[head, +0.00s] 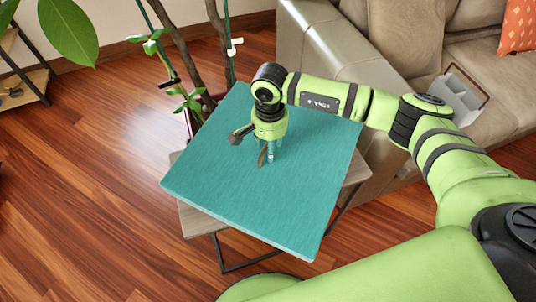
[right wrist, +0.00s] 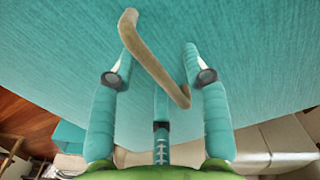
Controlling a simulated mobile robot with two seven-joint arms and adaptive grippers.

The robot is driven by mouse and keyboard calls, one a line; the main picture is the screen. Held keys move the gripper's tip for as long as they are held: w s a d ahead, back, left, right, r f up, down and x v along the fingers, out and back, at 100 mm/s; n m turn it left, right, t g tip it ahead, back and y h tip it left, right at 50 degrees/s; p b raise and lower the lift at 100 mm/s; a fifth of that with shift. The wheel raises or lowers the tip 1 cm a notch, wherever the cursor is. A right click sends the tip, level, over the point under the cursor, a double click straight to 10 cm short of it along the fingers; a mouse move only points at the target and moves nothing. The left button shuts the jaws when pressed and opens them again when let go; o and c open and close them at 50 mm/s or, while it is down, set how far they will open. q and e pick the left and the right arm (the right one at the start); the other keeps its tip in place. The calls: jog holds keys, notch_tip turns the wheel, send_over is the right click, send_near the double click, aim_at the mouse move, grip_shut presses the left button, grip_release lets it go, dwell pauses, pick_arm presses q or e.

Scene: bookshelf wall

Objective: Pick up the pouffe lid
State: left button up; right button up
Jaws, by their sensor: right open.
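The pouffe lid (head: 225,180) is a flat teal square panel, seen from above in the middle of the head view. It fills most of the right wrist view (right wrist: 250,60). A thin, bent tan handle (right wrist: 150,55) stands on it; the handle's lower part shows beside my fingers in the head view (head: 262,157). My right gripper (head: 268,156) points down over the middle of the lid. In the right wrist view its fingers (right wrist: 158,65) are spread, with the handle passing between them, not clamped. My left gripper is not in view.
A small wooden table with dark metal legs (head: 201,222) shows under the lid's edges; how they touch is hidden. A potted plant (head: 187,60) stands behind. A beige sofa (head: 335,45) with a grey tray-like box (head: 460,98) is at right. The wooden floor (head: 90,180) is clear at left.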

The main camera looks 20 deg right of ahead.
grip_shut()
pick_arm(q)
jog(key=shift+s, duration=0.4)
pick_arm(e)
jog(key=shift+w+r, duration=0.1)
jog(key=shift+r, duration=0.05)
